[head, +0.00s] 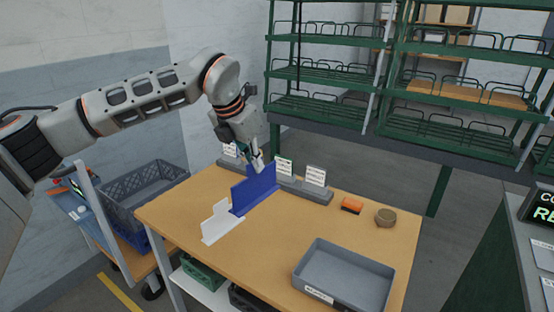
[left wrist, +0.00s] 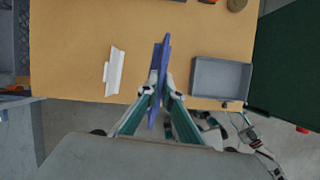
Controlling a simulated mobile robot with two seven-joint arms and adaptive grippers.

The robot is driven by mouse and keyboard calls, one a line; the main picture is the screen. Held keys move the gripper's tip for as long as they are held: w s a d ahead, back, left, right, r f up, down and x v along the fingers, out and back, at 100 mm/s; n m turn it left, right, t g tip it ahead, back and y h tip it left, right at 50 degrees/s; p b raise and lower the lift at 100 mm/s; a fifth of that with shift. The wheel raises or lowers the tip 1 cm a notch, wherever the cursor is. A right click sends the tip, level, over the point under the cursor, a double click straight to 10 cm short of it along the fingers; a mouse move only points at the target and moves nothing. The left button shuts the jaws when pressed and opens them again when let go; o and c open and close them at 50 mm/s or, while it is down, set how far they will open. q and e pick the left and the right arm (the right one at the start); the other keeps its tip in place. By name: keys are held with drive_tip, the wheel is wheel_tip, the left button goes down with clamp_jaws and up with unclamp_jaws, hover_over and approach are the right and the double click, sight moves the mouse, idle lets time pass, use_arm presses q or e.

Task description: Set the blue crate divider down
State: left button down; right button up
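The blue crate divider (head: 255,189) is a flat, stepped panel standing upright over the left part of the wooden table (head: 335,228). My left gripper (head: 257,164) is shut on its top edge. In the left wrist view the blue divider (left wrist: 160,75) shows edge-on between the two fingertips of my left gripper (left wrist: 160,91). I cannot tell whether its lower edge touches the table. A white divider (head: 221,222) stands on the table just left of the blue one, apart from it in the left wrist view (left wrist: 114,71). My right gripper is not in view.
A grey rack with label cards (head: 304,190) stands along the table's back edge. An orange block (head: 352,205) and a round brown item (head: 385,217) lie at the right. A grey tray (head: 343,277) sits at front right. The table's middle is clear. A grey crate (head: 143,187) stands left.

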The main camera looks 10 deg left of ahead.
sight(248, 208)
use_arm(q)
drive_tip(key=s+f+m, duration=0.1)
drive_tip(key=m, duration=0.1)
drive_tip(key=s+f+m+g+h, duration=0.1)
drive_tip(key=s+f+m, duration=0.1)
drive_tip(key=m, duration=0.1)
drive_tip(key=s+f+m+g+h, duration=0.1)
drive_tip(key=s+f+m, duration=0.1)
drive_tip(key=m, duration=0.1)
drive_tip(key=shift+a, duration=0.3)
drive_tip(key=s+a+f+m+g+y, duration=0.2)
drive_tip(key=s+m, duration=0.5)
drive_tip(key=m, duration=0.4)
drive_tip(key=s+a+f+m+g+y, duration=0.1)
drive_tip(key=s+a+f+m+g, duration=0.1)
drive_tip(key=s+f+m+g, duration=0.2)
drive_tip(key=s+f+m, duration=0.3)
drive_tip(key=s+m, duration=0.1)
drive_tip(key=m, duration=0.4)
drive_tip(key=shift+s+y, duration=0.3)
drive_tip(key=shift+y, duration=0.1)
drive_tip(key=shift+f, duration=0.1)
